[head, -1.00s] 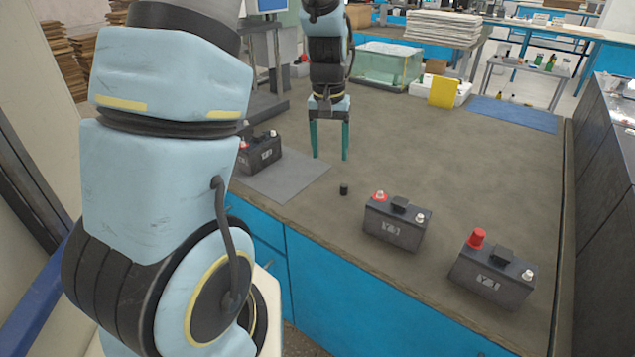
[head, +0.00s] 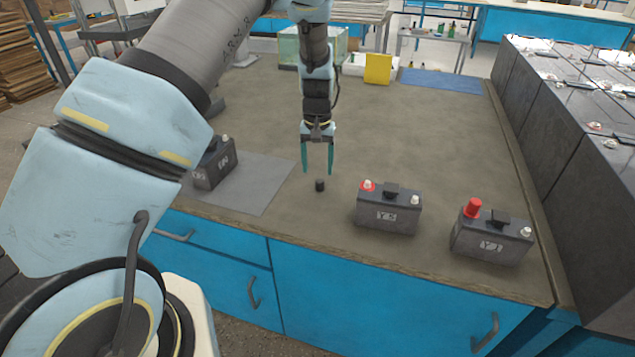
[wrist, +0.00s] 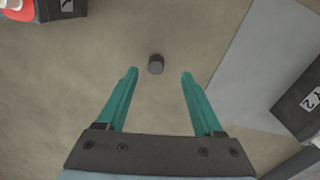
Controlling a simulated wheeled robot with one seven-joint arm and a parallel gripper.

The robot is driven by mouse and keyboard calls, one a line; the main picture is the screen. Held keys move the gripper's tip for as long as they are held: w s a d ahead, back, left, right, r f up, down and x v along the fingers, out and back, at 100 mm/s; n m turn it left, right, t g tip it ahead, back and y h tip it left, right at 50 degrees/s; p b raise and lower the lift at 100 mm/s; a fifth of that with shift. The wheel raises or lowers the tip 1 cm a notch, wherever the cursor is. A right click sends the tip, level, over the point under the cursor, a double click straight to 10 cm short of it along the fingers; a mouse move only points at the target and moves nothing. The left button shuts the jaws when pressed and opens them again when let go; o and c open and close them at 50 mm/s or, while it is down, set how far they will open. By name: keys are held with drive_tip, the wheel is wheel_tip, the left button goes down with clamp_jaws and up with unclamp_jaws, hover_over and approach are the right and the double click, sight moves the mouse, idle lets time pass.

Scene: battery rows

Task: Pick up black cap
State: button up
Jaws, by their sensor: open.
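The black cap (head: 320,185) is a small dark cylinder standing on the brown bench top, left of the middle battery. It also shows in the wrist view (wrist: 156,64), a little beyond the fingertips and roughly midway between their lines. My gripper (head: 318,171) points down above the bench with its teal fingers apart and nothing between them. In the wrist view the open fingers (wrist: 159,74) frame bare bench, and the cap is untouched.
A battery (head: 389,210) with a red-ringed terminal stands right of the cap. Another battery (head: 491,233) with a red cap stands farther right. The bench behind the cap is clear.

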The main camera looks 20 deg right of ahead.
sight(320, 180)
drive_tip(key=shift+w+d+f+p, duration=0.1)
drive_tip(key=shift+d+f+p, duration=0.35)
drive_tip(key=shift+f, duration=1.05)
drive_tip(key=shift+w+f+p, duration=0.1)
drive_tip(key=shift+f+p, duration=0.65)
drive_tip(key=shift+f, duration=0.7)
clamp_jaws()
